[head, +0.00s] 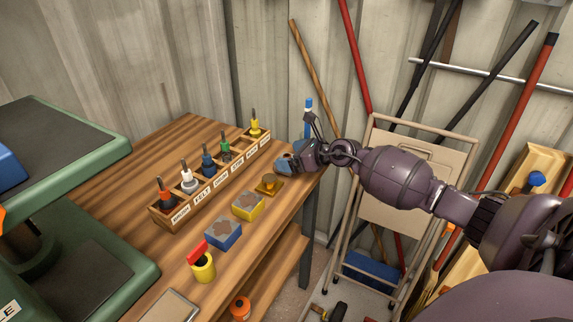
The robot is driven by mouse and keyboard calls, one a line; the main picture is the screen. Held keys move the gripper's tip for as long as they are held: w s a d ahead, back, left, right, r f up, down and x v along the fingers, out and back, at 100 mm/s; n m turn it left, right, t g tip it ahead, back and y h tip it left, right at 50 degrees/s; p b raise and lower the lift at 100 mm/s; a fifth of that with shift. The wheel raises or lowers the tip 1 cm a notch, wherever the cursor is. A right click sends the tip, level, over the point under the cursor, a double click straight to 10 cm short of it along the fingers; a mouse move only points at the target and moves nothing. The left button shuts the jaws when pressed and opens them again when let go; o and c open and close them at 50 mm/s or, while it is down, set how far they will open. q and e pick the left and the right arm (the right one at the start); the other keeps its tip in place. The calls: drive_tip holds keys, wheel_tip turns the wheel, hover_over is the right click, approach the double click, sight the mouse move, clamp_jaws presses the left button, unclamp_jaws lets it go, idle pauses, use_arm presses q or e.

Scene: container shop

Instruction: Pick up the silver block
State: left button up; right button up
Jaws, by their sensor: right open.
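No thing is plainly a silver block. A blue block (223,236) and a yellow block (247,207), both with grey-brown patched tops, lie on the wooden workbench (120,195) in front of a labelled rack. A flat grey piece with a pale rim (170,306) lies at the bench's near end, cut off by the picture's lower edge. My right gripper (287,164) is open at the bench's far right corner, beyond the yellow block and apart from it. Its fingers are small and partly hidden by its own body. My left gripper is out of view.
The wooden rack (178,222) holds several coloured-collar tools. A brass-coloured piece (268,185) and a yellow cup with a red top (202,266) stand near the bench's right edge. Green-edged machinery (110,278) fills the left. A folding stepladder (395,210) stands right of the bench.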

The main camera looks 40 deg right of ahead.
drive_tip(key=shift+c, duration=0.2)
drive_tip(key=c, duration=1.2)
drive_tip(key=shift+r, duration=0.2)
